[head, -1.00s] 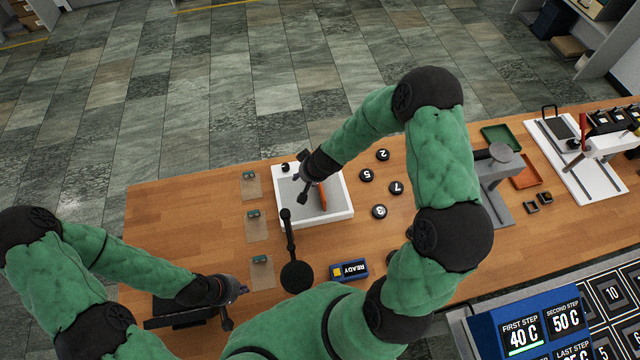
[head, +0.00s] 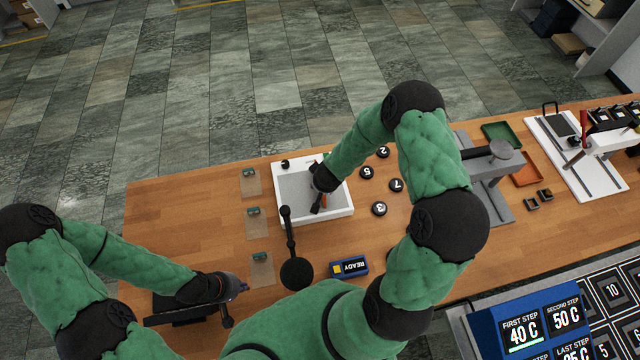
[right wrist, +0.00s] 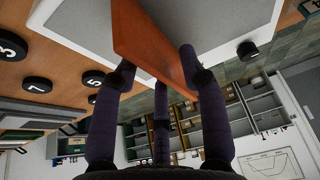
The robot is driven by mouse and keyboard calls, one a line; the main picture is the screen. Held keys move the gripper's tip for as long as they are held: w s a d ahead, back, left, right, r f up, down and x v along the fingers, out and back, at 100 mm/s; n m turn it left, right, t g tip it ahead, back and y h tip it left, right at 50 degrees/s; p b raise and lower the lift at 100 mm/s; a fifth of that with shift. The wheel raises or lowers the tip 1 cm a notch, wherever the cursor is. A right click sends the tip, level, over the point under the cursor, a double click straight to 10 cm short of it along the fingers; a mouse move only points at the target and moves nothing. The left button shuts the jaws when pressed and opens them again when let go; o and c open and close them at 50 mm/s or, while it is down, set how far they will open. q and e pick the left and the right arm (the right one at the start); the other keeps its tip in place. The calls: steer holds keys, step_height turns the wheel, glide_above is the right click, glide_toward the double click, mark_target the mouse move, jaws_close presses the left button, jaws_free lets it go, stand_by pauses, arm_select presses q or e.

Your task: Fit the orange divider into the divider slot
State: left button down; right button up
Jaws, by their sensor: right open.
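The orange divider (head: 323,201) stands at the white tray with the grey floor (head: 345,213), mostly hidden by my right gripper in the head view. In the right wrist view the orange divider (right wrist: 150,38) is a tilted flat plate between the fingers of my right gripper (right wrist: 158,66). That gripper is open, with fingers on both sides of the plate. My right gripper (head: 317,200) is over the tray in the head view. I cannot make out the divider slot. My left gripper (head: 238,288) is low at the left; its fingers are too small to read.
A black-knobbed lever (head: 296,273) lies in front of the tray. Numbered black pucks (head: 379,210) are to its right, a grey press (head: 490,175) beyond them. Small clear plates with green clips (head: 258,224) are at left. A blue READY box (head: 349,268) is in front.

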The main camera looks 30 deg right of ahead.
steer(key=x, duration=0.4)
steer(key=shift+f, duration=0.1)
jaws_close()
